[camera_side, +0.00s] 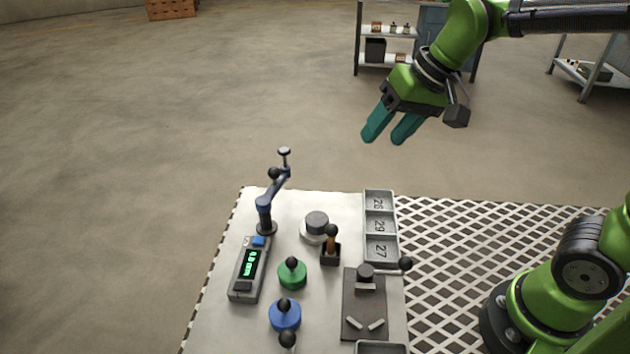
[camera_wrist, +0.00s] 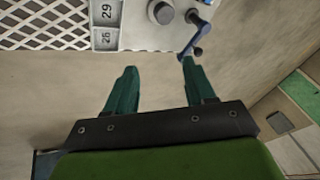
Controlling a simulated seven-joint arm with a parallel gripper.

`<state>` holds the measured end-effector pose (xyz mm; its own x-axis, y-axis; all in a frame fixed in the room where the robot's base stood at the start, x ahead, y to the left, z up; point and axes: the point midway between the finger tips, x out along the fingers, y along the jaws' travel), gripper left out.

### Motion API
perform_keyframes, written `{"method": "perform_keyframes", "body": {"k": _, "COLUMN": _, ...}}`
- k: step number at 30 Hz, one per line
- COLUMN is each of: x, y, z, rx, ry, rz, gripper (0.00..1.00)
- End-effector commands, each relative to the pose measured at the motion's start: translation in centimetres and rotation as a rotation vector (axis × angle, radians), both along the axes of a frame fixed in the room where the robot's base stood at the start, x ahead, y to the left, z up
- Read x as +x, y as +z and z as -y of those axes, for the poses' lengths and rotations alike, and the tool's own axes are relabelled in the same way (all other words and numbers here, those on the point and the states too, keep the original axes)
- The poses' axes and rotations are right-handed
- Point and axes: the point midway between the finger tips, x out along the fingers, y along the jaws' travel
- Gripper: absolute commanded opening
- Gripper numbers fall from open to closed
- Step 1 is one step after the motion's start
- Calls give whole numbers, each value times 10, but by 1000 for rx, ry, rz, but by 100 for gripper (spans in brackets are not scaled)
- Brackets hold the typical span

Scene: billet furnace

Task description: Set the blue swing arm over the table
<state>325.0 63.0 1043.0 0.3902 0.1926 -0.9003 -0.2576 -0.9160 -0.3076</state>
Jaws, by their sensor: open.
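The blue swing arm (camera_side: 271,195) stands on a dark post at the table's far left corner. It points away from the middle of the table, and its outer end appears beyond the far edge. A black knob (camera_side: 273,173) sits on it, and a small dark-topped piece stands at its tip. In the wrist view the swing arm (camera_wrist: 199,36) is at the top, close to the right fingertip in the picture. My gripper (camera_side: 390,133) is open and empty, raised beyond the far edge, right of the swing arm. It also shows in the wrist view (camera_wrist: 159,68). The light table (camera_side: 222,270) is below.
Metal grating (camera_side: 470,250) lies right.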

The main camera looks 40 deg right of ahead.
Motion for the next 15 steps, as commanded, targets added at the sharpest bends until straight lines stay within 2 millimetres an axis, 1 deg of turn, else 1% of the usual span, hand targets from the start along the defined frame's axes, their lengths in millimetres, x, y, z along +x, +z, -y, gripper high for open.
{"method": "perform_keyframes", "body": {"k": 1, "x": 21, "y": 1, "z": -7, "rx": 1, "ry": -8, "rz": -38, "gripper": 54}}
{"method": "perform_keyframes", "body": {"k": 5, "x": 70, "y": 3, "z": -26, "rx": 6, "ry": -58, "rz": -126, "gripper": 54}}
{"method": "perform_keyframes", "body": {"k": 6, "x": 85, "y": 2, "z": -32, "rx": 8, "ry": -80, "rz": -154, "gripper": 54}}
{"method": "perform_keyframes", "body": {"k": 9, "x": 120, "y": -1, "z": -49, "rx": 7, "ry": -148, "rz": -216, "gripper": 54}}
{"method": "perform_keyframes", "body": {"k": 12, "x": 148, "y": -4, "z": -62, "rx": 10, "ry": -229, "rz": -265, "gripper": 54}}
{"method": "perform_keyframes", "body": {"k": 15, "x": 167, "y": -2, "z": -72, "rx": 19, "ry": -313, "rz": -296, "gripper": 54}}
